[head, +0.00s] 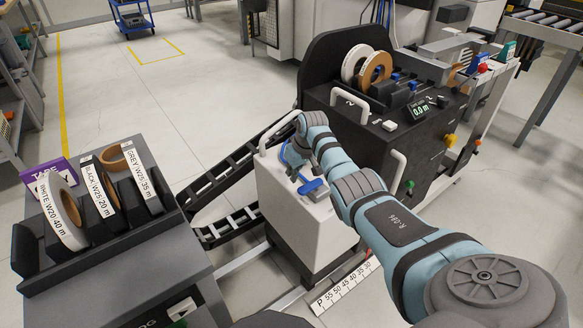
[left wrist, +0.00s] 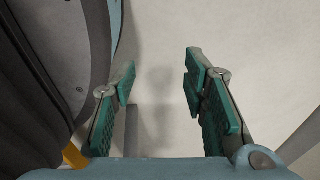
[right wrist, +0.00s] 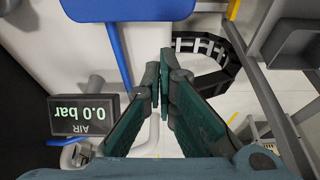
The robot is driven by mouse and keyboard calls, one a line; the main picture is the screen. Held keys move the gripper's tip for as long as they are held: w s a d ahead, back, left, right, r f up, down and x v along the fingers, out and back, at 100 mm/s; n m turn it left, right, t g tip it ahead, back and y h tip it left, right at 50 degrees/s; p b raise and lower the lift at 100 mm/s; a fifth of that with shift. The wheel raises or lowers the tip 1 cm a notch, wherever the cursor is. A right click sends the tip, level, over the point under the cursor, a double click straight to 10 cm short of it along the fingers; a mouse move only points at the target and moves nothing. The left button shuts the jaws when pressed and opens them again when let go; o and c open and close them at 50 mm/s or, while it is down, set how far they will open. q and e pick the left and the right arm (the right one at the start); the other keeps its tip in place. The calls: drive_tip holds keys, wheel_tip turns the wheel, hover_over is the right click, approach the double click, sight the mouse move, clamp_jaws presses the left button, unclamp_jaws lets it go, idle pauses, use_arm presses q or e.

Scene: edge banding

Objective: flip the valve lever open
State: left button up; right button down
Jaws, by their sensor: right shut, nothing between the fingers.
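The blue valve lever (head: 312,187) is on top of the pale cabinet (head: 292,220) in the head view. In the right wrist view its wide blue part (right wrist: 130,8) fills the upper edge, and a narrower blue bar runs down on the left. My right gripper (head: 301,168) is above the cabinet top by the blue parts. In the right wrist view its fingertips (right wrist: 163,78) are together and empty; contact with the lever cannot be told. My left gripper (left wrist: 160,82) is open and empty over a plain pale surface; it is out of the head view.
An air display (right wrist: 85,115) reads 0.0 bar beside the lever. The dark banding machine (head: 345,100) stands behind and right of the cabinet. A black cable chain (head: 215,185) runs left of it. A rack with tape rolls (head: 100,205) stands at left. Open floor lies beyond.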

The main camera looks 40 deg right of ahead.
sight(310, 190)
drive_tip(key=shift+s+r, duration=0.2)
drive_tip(key=shift+s, duration=0.95)
use_arm(q)
drive_tip(key=shift+s+d+r, duration=0.2)
drive_tip(key=shift+d+r, duration=0.05)
drive_tip(key=shift+d, duration=0.25)
drive_tip(key=shift+s+d+r, duration=0.15)
drive_tip(key=shift+d+r, duration=0.05)
drive_tip(key=shift+d, duration=0.25)
use_arm(e)
drive_tip(key=shift+f, duration=0.1)
drive_tip(key=shift+s+p, duration=0.1)
drive_tip(key=shift+p, duration=0.25)
use_arm(q)
drive_tip(key=shift+s+r+p, duration=0.3)
drive_tip(key=shift+r, duration=0.25)
use_arm(e)
drive_tip(key=shift+a+n, duration=0.1)
drive_tip(key=shift+n, duration=0.3)
